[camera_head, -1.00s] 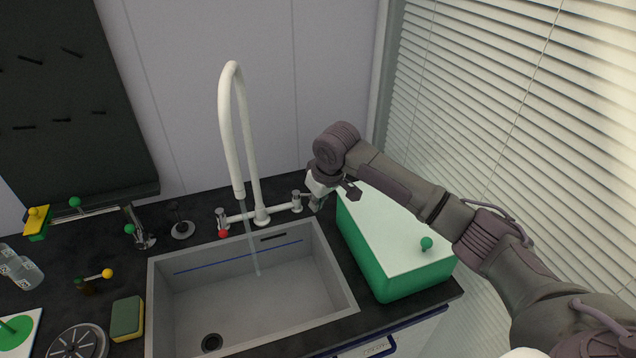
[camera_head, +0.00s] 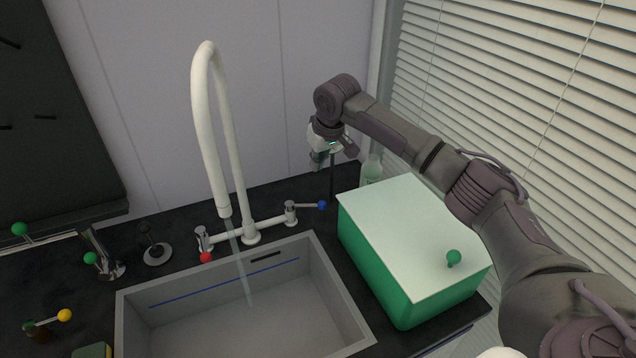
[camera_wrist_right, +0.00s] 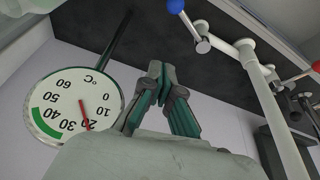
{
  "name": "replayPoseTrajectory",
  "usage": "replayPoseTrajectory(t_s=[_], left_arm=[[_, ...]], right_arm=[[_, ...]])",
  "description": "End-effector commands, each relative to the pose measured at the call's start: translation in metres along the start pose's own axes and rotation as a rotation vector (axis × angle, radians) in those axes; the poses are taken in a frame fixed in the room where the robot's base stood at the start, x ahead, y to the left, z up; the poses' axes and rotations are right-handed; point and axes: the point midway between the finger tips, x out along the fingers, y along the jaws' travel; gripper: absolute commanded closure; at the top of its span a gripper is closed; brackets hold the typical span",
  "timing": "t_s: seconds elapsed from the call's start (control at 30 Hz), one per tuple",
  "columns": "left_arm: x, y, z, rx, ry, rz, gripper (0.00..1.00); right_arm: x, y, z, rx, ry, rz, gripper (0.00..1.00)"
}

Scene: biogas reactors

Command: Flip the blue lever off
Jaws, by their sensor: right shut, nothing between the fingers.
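The blue lever (camera_head: 322,205) sits on the right valve of the white faucet (camera_head: 250,235) and points right, away from the spout. Its blue ball also shows at the top of the right wrist view (camera_wrist_right: 175,5). The red lever (camera_head: 206,257) is on the left valve. A stream of water (camera_head: 241,270) runs from the spout into the sink. My right gripper (camera_head: 333,160) is above and behind the blue lever, apart from it. In the right wrist view its fingers (camera_wrist_right: 160,72) are shut and empty. My left gripper is not in view.
A green box with a pale lid (camera_head: 400,225) stands right of the sink (camera_head: 365,335), under my right arm. A round thermometer dial (camera_wrist_right: 75,103) is close to my gripper. Window blinds (camera_head: 500,90) are at the right.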

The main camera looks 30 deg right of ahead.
Motion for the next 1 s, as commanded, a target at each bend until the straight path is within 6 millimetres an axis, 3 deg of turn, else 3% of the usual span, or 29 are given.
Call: replayPoseTrajectory(t_s=[0.3,0.6,1.0], left_arm=[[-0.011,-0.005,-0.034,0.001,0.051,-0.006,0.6],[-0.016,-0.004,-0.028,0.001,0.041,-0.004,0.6],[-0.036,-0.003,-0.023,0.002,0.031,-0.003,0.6]], right_arm=[[0.052,-0.001,0.0,0.0,-0.004,0.001,1.0],[0.098,0.0,0.001,0.0,-0.003,0.002,1.0],[0.089,0.001,0.037,-0.002,-0.001,0.002,1.0]])
